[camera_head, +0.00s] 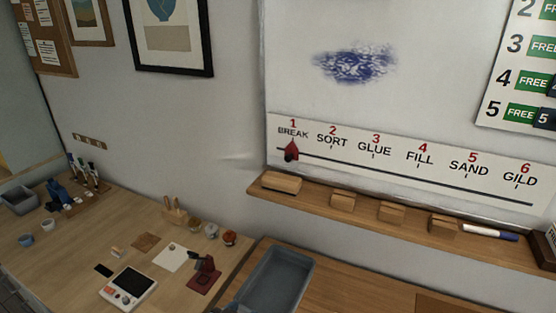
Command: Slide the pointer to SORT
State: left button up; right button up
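The pointer (291,151) is a small red marker on the dark slide line of a white label strip (400,175) on the wall. It sits at the left end of the line, below the word BREAK. The SORT label (332,141), numbered 2, is just to its right, with GLUE, FILL, SAND and GILD further right. Neither of my grippers can be made out in the head view.
Below the strip, a wooden ledge (345,222) holds several wooden blocks and a marker pen (490,233). A grey-blue tray (272,280) stands below it. The left table holds a white device (128,289), small jars and tools. The wall before the strip is clear.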

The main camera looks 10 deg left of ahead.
pick_arm(q)
jog(key=w+r+t, duration=0.2)
jog(key=w+r, duration=0.9)
jog(key=r, duration=0.1)
jog(key=t, duration=0.2)
send_near(287, 159)
jog(key=shift+n, duration=0.3)
jog(key=w, duration=0.3)
jog(key=w+d+p, duration=0.1)
jog(key=w, duration=0.2)
jog(key=w+p, duration=0.1)
jog(key=w, duration=0.1)
jog(key=shift+w+d, duration=0.35)
jog(key=shift+w, duration=0.05)
jog(key=shift+w+d, duration=0.1)
jog(key=shift+w, duration=0.25)
grip_shut()
jog(key=shift+f, duration=0.1)
